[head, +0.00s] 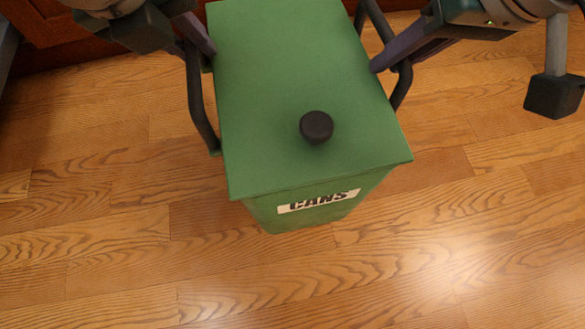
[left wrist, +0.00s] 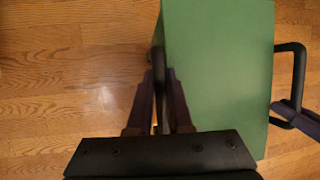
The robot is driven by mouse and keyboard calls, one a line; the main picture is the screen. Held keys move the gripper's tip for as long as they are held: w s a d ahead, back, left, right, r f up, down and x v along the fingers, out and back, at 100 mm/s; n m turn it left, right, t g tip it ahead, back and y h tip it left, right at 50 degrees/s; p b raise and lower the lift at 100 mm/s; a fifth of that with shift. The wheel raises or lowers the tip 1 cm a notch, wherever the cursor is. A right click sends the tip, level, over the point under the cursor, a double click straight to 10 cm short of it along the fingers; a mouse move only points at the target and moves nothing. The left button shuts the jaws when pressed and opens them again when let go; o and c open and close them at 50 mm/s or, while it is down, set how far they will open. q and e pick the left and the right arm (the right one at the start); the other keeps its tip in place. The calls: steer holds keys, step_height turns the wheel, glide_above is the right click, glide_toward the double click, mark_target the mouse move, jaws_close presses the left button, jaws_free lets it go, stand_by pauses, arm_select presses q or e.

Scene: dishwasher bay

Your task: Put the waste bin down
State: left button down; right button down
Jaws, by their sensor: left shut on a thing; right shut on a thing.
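The waste bin (head: 290,75) is a green box with a flat lid, a round black knob (head: 316,127) and a white label reading CANS (head: 318,201). It has a dark bar handle on each side. My left gripper (head: 208,50) is shut on the left handle (head: 197,105). My right gripper (head: 378,65) is shut on the right handle (head: 402,85). In the left wrist view the bin's green lid (left wrist: 218,70) lies right of my left gripper (left wrist: 160,75), whose fingers are on either side of the handle. The bin's base is mostly hidden, so I cannot tell whether it touches the floor.
The wood plank floor (head: 110,240) is clear in front of the bin and on both sides. A reddish-brown wooden cabinet front (head: 45,20) stands at the top left, behind the bin.

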mark_target(203, 73)
arm_select(q)
steer(key=shift+a+f, duration=0.1)
arm_select(e)
steer(key=shift+d+f, duration=0.1)
steer(key=shift+f, duration=0.05)
